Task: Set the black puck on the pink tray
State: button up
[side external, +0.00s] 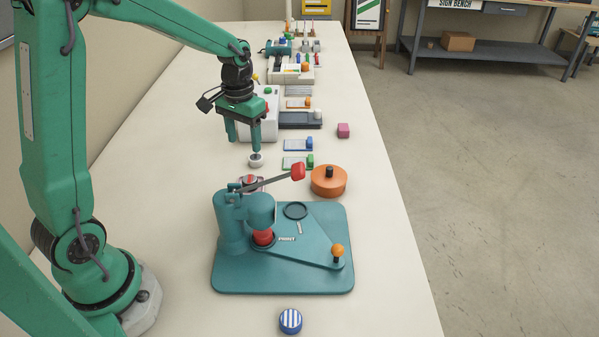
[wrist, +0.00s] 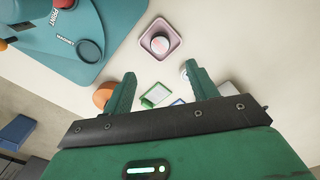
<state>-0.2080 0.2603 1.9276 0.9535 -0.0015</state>
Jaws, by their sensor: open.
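The pink tray (wrist: 147,57) is a small square tray with rounded corners, at the top middle of the wrist view. A round puck with dark sides and a pale pinkish top (wrist: 160,44) sits inside it, apart from my fingers. In the side view the puck (side external: 250,180) and tray are partly hidden behind the press lever. I cannot tell for sure that this is the black puck. My gripper (side external: 243,142) is open above the table, beyond the tray from the side camera. In the wrist view its fingers (wrist: 160,76) are spread with nothing between them.
A teal press (side external: 230,270) with a red-tipped lever (side external: 297,172) stands near the tray. A small white round piece (side external: 256,161) is under one finger. An orange round pot (side external: 328,182) and a striped puck (side external: 290,321) stand nearby. The table's right side is mostly clear.

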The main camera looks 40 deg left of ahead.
jog(key=s+d+r+m+t, duration=0.1)
jog(key=s+d+r, duration=0.3)
jog(key=s, duration=0.5)
jog(key=s+d+r+m+t, duration=0.1)
jog(key=s+d+r+t, duration=0.3)
jog(key=s+r, duration=0.3)
jog(key=shift+s+d+t, duration=0.25)
jog(key=shift+s+t, duration=0.05)
jog(key=shift+s, duration=0.55)
jog(key=shift+r, duration=0.1)
dwell(0.4)
